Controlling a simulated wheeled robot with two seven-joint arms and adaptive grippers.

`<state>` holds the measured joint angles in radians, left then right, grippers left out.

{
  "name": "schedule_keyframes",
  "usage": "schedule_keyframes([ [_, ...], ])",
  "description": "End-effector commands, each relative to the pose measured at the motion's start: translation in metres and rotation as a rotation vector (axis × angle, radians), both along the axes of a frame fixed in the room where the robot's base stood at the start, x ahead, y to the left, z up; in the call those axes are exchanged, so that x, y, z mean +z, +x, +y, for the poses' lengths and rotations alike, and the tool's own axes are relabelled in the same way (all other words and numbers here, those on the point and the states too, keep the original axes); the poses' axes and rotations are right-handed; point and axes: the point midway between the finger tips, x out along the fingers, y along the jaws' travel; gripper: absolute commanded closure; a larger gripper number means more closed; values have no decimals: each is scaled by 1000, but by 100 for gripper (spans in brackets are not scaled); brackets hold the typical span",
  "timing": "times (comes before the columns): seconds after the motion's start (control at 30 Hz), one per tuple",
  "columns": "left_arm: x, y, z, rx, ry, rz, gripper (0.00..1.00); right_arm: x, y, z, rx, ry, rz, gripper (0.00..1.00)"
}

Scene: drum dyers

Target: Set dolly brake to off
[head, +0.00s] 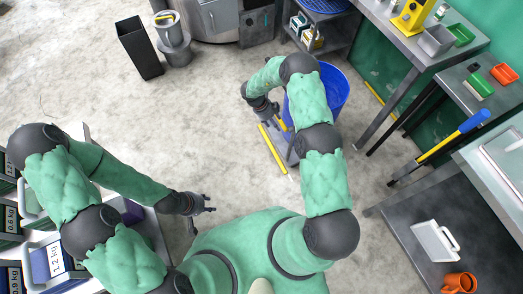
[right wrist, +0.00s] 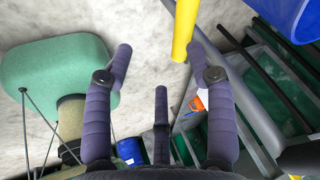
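A blue drum (head: 335,92) stands on the floor behind my right arm, which hides part of it; its blue side also shows at the upper right of the right wrist view (right wrist: 292,20). Yellow bars (head: 273,150) show beside it. I cannot make out the dolly's frame or brake. My right gripper (head: 275,118) is beside the drum, partly blurred by its small size. In the right wrist view its fingers (right wrist: 157,50) are spread, with a yellow bar (right wrist: 184,30) beyond the right fingertip, not gripped. My left gripper (head: 208,203) is empty with fingers apart, over the floor at lower left.
A black bin (head: 139,48) and a grey pedestal can (head: 174,45) stand at the upper left. Weight boxes (head: 47,262) are at lower left. The middle floor is clear.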

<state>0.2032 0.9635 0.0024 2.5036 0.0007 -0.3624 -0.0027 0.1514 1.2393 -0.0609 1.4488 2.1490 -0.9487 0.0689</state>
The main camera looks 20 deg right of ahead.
Motion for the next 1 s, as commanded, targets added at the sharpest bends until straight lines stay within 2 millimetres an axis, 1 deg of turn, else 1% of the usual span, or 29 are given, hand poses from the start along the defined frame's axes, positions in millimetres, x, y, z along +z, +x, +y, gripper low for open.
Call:
schedule_keyframes([
  [0.03,5,0,0,-1,0,0,60,5,-2,-4,40,-9,-1,44],
  [0.23,16,0,0,-1,0,0,60,13,-5,-14,226,-40,-7,44],
  [0.47,30,0,0,-1,0,0,60,23,-10,-16,440,-54,-11,44],
  [0.77,47,0,0,-1,0,0,60,37,-17,-7,724,-44,-13,44],
  [1.0,61,0,0,-1,0,0,60,49,-28,10,955,-13,-14,44],
])
